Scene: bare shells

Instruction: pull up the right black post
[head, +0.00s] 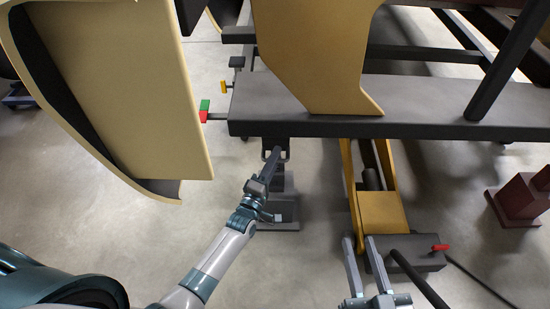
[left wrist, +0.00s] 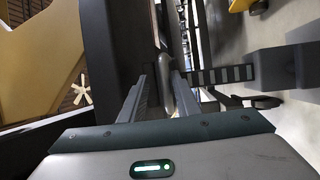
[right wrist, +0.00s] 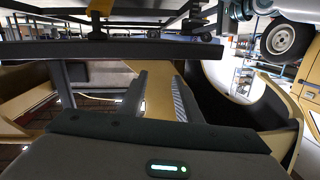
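A black post with notches (left wrist: 222,75) shows in the left wrist view, running into a dark sleeve (left wrist: 285,65). In the head view a black stand with a flat base (head: 275,213) and a forked top (head: 284,152) stands under the grey beam; I take it for the same one. No second such post is clear. My left gripper (head: 274,155) is at the stand's top, partly covering it. Its fingers (left wrist: 160,85) look apart, with the post beside the right finger; contact is unclear. My right gripper (head: 362,242) is open and empty, near the yellow jack (head: 383,212).
The grey beam (head: 400,105) crosses above the stand, with a tan panel (head: 320,50) on it. A large curved tan shell (head: 115,85) hangs at left. A dark jack handle (head: 425,288) and a dark red block (head: 520,200) are at right. Floor left of the stand is clear.

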